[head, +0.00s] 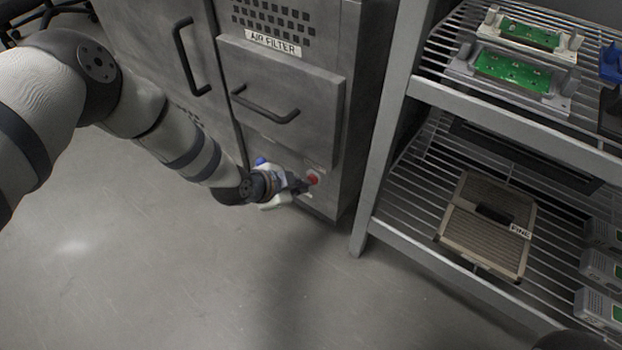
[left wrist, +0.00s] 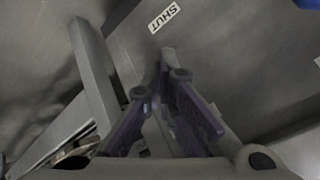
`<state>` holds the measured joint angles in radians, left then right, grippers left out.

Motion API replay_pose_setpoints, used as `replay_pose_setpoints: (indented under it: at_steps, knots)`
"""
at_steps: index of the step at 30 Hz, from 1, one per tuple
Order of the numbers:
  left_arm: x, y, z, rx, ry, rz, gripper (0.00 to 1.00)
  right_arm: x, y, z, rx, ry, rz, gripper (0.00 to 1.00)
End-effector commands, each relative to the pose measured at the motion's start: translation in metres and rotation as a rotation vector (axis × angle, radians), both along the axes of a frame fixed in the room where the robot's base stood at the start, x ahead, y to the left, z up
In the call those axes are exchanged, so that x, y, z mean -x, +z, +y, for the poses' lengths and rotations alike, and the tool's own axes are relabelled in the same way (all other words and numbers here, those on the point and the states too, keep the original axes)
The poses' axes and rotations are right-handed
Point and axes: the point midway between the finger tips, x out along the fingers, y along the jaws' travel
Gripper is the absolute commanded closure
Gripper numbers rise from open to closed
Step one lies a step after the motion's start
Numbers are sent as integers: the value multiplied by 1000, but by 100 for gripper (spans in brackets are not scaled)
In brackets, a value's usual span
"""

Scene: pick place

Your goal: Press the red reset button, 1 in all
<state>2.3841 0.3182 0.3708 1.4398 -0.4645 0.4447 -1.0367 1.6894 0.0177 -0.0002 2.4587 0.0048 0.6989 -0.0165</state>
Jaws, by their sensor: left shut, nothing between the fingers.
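The red button (head: 313,177) is low on the front of the grey cabinet (head: 352,90), below the drawer, in the head view. My left gripper (head: 303,184) is shut and empty, its fingertips at the button's lower left. I cannot tell whether they touch it. In the left wrist view, the closed fingers (left wrist: 166,72) point at a grey panel surface, and the button cannot be made out there. My right gripper is not in view.
The cabinet has a drawer (head: 280,95) labelled AIR FILTER and a door handle (head: 190,60). A wire shelf rack (head: 515,130) stands right, holding green circuit boards (head: 512,70) and a filter labelled FINE (head: 485,225). Open floor (head: 180,280) lies in front.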

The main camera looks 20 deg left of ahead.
Motion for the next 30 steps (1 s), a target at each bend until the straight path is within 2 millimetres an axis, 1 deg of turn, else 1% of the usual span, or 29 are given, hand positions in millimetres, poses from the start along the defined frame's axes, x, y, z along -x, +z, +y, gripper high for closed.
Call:
replay_pose_setpoints:
  at_steps: [3,6,14,20,27,30]
  knots:
    - [7,3,3,0,1,-1,100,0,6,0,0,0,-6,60]
    - [10,2,4,0,1,0,100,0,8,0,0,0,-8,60]
    - [12,1,4,0,1,1,100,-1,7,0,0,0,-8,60]
    - [28,4,10,0,1,-1,100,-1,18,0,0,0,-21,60]
    - [50,3,19,0,1,0,100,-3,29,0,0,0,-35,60]
    - [56,3,21,0,2,0,100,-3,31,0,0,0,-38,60]
